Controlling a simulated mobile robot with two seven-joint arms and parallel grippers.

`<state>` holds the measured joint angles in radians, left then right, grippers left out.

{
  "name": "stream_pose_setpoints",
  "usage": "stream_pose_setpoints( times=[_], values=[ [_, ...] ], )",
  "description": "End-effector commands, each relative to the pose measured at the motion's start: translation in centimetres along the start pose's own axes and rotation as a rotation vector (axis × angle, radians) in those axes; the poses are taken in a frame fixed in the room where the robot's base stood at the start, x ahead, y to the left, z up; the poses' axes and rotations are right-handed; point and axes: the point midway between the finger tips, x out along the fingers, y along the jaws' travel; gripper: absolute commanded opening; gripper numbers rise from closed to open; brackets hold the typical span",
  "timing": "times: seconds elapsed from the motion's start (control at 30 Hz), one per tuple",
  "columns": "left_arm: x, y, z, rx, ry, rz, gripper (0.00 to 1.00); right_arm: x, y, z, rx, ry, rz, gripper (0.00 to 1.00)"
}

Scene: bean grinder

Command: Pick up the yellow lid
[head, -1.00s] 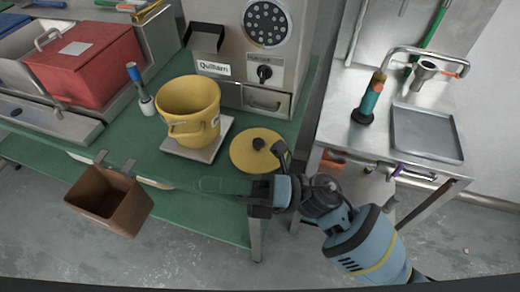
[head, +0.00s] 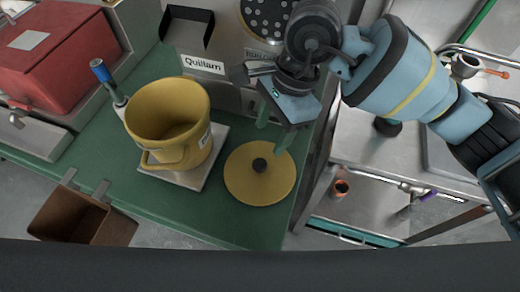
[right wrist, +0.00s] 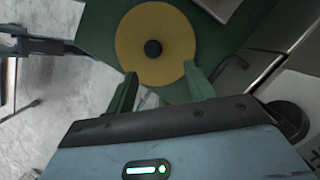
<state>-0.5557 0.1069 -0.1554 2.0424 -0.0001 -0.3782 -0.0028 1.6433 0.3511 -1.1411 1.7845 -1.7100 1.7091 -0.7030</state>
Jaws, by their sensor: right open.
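The yellow lid (head: 245,188) is a flat round disc with a dark knob (head: 259,165) at its centre. It lies on the green table, right of the yellow bucket (head: 178,122). My right gripper (head: 273,138) is open and empty, above the lid's far edge with its fingers pointing down. In the right wrist view the lid (right wrist: 153,70) shows beyond the two green fingertips (right wrist: 158,80), with the knob centred between them but farther out. My left gripper is out of view.
The bucket stands on a square scale plate (head: 209,165). The grinder (head: 225,60) labelled Quillam stands behind. A brown bin (head: 70,214) hangs at the table's front edge. A red box (head: 50,60) is at left. Steel shelving (head: 365,195) is at right, past a gap.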

Motion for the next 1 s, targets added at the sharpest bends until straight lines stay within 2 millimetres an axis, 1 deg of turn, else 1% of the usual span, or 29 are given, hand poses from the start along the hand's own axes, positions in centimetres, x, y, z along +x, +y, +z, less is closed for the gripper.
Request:
stream_pose_setpoints(
  times=[0.17,0.3,0.4,0.63,0.83,0.9,1.0],
  values=[
    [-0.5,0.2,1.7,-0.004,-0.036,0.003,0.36,0.2,0.0,-0.1,0.0,0.003,0.001,0.54],
    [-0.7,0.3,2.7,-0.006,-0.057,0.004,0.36,1.4,0.1,0.0,0.001,0.001,0.002,0.54],
    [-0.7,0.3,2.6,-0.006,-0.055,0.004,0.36,2.3,0.1,0.0,0.001,0.0,0.001,0.54],
    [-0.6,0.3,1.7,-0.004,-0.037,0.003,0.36,3.1,0.2,0.1,0.001,-0.001,0.002,0.54],
    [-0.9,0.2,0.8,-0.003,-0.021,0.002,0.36,5.8,0.6,0.5,0.001,-0.002,0.002,0.54],
    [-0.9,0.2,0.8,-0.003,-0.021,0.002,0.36,6.7,0.6,0.4,0.002,-0.001,0.002,0.54],
    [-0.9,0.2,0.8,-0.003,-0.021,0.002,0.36,7.5,0.6,0.4,0.001,-0.002,0.001,0.54]
  ],
)
